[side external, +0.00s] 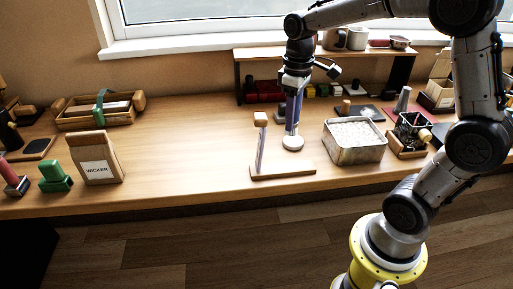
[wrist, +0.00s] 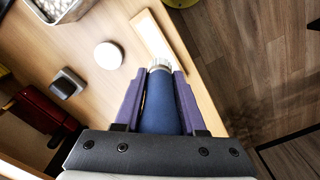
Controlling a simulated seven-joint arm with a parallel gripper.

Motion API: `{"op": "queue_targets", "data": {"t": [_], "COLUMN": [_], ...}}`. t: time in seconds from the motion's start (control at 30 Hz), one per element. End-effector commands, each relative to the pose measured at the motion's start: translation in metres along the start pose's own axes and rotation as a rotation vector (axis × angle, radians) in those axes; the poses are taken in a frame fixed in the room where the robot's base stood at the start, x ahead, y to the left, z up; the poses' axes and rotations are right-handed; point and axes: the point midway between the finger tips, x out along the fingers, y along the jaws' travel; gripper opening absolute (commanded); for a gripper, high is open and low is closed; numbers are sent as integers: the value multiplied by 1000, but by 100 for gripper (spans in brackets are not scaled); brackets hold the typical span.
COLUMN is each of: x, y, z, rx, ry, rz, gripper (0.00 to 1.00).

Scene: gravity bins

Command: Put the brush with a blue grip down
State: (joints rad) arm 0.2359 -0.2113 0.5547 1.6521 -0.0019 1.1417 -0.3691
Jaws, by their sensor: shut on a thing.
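My gripper (side external: 293,128) points down over the middle of the table, beside a wooden stand. In the wrist view its two purple fingers (wrist: 159,76) are shut on the brush with a blue grip (wrist: 160,105). The brush's grip lies between the fingers, and its pale, ridged end shows near the fingertips. In the side view the fingers largely hide the brush. I cannot tell whether the brush touches anything below.
A white disc (side external: 293,143) lies on the table below my gripper. The wooden stand (side external: 283,171) is close by, with a tilted post. A metal tin (side external: 357,155) of white pieces stands to the right. The table between the paper bag (side external: 97,160) and stand is clear.

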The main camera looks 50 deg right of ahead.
Motion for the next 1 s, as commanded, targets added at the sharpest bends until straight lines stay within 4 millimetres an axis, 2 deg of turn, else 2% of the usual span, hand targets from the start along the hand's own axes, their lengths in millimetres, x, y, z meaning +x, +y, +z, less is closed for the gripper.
{"op": "queue_targets", "data": {"t": [0.17,0.5,0.6,0.8,1.0], "x": [16,49,67,92,101], "y": [6,33,38,46,48], "z": [-15,-84,-98,-118,-125], "rx": [0,0,0,0,0], "ry": [-4,-3,-5,-2,-2], "rz": [-4,-4,-5,-3,-3], "gripper": [0,0,0,0,0]}}
